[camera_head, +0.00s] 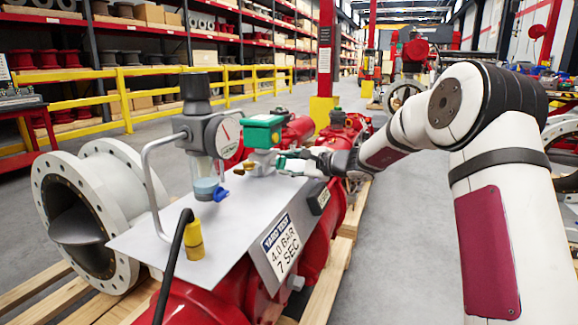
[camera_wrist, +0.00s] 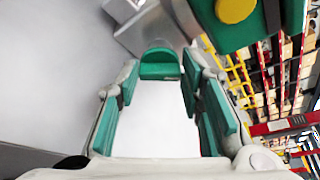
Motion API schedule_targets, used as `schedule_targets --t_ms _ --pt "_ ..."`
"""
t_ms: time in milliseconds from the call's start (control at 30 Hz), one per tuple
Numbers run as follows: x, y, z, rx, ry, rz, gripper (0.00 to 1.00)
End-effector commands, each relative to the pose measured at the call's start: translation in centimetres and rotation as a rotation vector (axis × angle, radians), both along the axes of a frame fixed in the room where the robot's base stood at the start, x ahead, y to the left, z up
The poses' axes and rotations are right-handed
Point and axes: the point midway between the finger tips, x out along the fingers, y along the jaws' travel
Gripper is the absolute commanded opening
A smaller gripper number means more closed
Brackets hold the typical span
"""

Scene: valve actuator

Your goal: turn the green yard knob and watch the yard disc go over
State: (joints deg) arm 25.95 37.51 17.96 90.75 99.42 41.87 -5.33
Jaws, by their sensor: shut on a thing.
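My gripper (camera_head: 292,164) reaches in from the right to the small valve on the grey panel. In the wrist view, its green-padded fingers are on both sides of a green knob (camera_wrist: 160,70) and are shut on it. In the head view the fingers mostly hide the knob. A green box (camera_head: 262,131) sits on the valve just above and left of my fingertips. The same box shows at the top right of the wrist view, with a round yellow disc (camera_wrist: 235,9) on its face, cut by the frame edge. I cannot read any mark on the disc.
A grey regulator with a dial gauge (camera_head: 225,133) and clear bowl stands left of the valve. A bent metal tube, black hose and yellow fitting (camera_head: 193,241) are nearer. A sign (camera_head: 281,246) reads "YARD TEST 4.0 BAR 7 SEC". Open floor (camera_head: 385,250) lies right of the red actuator.

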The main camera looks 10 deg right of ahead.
Motion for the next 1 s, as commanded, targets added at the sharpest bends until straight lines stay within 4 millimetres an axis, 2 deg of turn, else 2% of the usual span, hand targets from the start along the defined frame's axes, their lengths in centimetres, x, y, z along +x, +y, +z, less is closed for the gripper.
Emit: schedule_targets --t_ms 200,233,300,333,767,1000 --pt "-0.06 0.03 -0.14 0.000 0.003 0.001 0.07" --pt "-0.06 0.02 -0.14 0.000 0.003 0.001 0.37" --pt "-0.06 0.02 -0.14 0.000 0.003 0.001 0.53" --pt "-0.05 0.02 -0.13 0.000 0.003 0.001 0.55" --pt "0.01 -0.04 -0.03 0.010 0.018 0.001 0.55" --pt "0.17 -0.12 0.47 0.088 0.125 -0.001 0.55"
